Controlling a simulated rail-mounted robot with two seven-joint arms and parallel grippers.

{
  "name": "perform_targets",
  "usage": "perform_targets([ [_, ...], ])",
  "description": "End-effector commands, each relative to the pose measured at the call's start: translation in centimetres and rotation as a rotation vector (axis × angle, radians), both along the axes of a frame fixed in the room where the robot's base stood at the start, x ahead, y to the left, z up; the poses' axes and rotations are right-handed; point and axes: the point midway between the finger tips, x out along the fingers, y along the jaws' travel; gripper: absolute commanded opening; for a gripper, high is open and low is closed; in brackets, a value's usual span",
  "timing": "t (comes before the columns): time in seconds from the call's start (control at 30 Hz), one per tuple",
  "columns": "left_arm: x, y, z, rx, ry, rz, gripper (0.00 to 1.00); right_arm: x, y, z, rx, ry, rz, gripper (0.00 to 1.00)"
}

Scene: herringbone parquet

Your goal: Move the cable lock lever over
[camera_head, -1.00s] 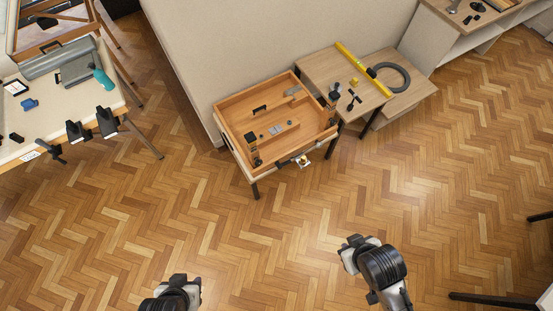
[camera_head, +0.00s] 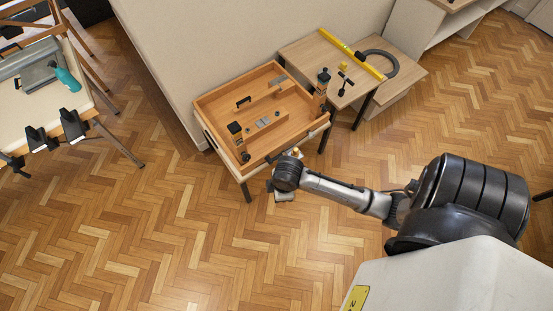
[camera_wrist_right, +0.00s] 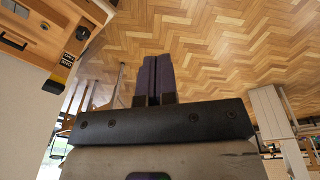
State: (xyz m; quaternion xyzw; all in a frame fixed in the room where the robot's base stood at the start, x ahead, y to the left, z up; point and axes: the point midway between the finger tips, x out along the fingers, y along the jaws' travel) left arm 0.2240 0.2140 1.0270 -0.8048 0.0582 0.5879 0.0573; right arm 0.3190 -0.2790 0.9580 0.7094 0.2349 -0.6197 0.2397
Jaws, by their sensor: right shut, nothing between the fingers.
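My right arm reaches in from the right to the front of a wooden tray table (camera_head: 207,108). Its hand shows only partly below the wrist, and the fingers are hard to make out there. In the right wrist view my right gripper (camera_wrist_right: 154,78) is shut and empty, its two dark fingers together over bare floor. A small pale and yellow fitting (camera_head: 296,152) on the tray's front edge is partly hidden behind my wrist. In the wrist view a black fitting with a yellow stripe (camera_wrist_right: 66,60) sits on the wooden edge, apart from my fingers. I cannot tell which part is the lever. My left gripper is out of view.
Small dark fittings and a grey plate (camera_head: 263,122) lie inside the tray. A side table (camera_head: 310,52) behind holds a yellow level (camera_head: 352,50) and a dark ring (camera_head: 393,60). A cream worktable (camera_head: 75,100) stands at the left. The parquet in front is clear.

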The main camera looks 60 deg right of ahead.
Motion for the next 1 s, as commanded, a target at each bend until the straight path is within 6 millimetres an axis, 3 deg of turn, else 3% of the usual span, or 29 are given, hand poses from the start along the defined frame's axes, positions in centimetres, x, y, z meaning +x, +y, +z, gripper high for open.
perform_targets([
  [0.03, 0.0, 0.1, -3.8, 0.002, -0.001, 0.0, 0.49, 1.3, -1.4, -4.1, -0.013, 0.017, 0.037, 0.0],
  [0.1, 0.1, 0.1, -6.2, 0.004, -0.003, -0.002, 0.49, 3.0, -3.1, -6.8, -0.02, 0.04, 0.095, 0.0],
  [0.4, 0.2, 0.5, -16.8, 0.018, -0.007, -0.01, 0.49, 9.6, -11.8, -16.3, -0.01, 0.122, 0.289, 0.0],
  [0.7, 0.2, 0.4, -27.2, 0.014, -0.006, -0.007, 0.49, 14.8, -21.4, -21.7, 0.061, 0.129, 0.408, 0.0],
  [1.0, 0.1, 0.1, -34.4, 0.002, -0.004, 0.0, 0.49, 17.3, -28.5, -23.1, 0.144, 0.063, 0.475, 0.0],
])
